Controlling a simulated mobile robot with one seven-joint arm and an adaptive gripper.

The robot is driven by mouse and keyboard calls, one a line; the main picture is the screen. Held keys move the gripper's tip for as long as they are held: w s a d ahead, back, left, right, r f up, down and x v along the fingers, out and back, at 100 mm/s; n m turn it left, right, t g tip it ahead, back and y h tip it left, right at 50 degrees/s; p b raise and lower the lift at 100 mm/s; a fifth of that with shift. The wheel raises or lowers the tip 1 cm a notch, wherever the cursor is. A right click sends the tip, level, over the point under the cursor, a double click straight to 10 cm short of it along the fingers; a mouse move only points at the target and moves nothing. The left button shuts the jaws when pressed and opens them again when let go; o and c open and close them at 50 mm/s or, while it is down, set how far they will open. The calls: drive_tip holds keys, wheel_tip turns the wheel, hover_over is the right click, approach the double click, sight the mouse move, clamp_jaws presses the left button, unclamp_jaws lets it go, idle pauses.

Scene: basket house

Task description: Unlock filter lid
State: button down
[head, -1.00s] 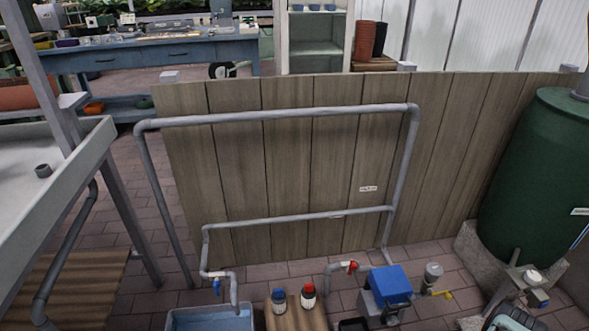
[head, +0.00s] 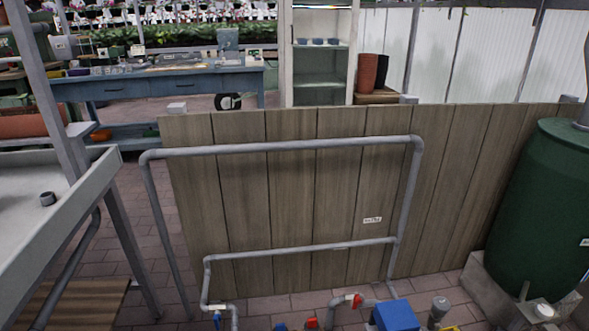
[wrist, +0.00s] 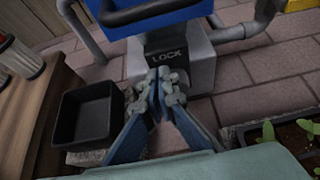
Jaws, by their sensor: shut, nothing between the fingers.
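The filter's blue lid (head: 397,316) is at the bottom edge of the head view. The blue lid (wrist: 185,22) also shows at the top of the wrist view, with a black handle bar (wrist: 148,12) across it. Below it is the grey filter body (wrist: 203,70) with the word LOCK (wrist: 169,54). My gripper (wrist: 163,82) is shut and empty, its fingertips just in front of the filter body under the LOCK mark. I cannot tell whether they touch it. The latch itself is not clearly visible. My gripper is outside the head view.
A black open tray (wrist: 84,116) sits left of my gripper, with a wooden stand (wrist: 35,105) further left. A planter with seedlings (wrist: 280,137) is at the lower right. Grey pipes (head: 290,147) run along the wooden fence (head: 290,200). A green tank (head: 550,205) stands right.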

drive_tip(key=shift+d+f, duration=0.1)
drive_tip(key=shift+f, duration=0.1)
idle(0.5)
drive_tip(key=shift+d, duration=0.15)
drive_tip(key=shift+w+d, duration=0.2)
drive_tip(key=shift+d, duration=0.9)
drive_tip(key=shift+r, duration=0.15)
idle(0.3)
drive_tip(key=s+d+p, duration=0.1)
drive_tip(key=s, duration=0.5)
drive_tip(key=shift+r, duration=0.25)
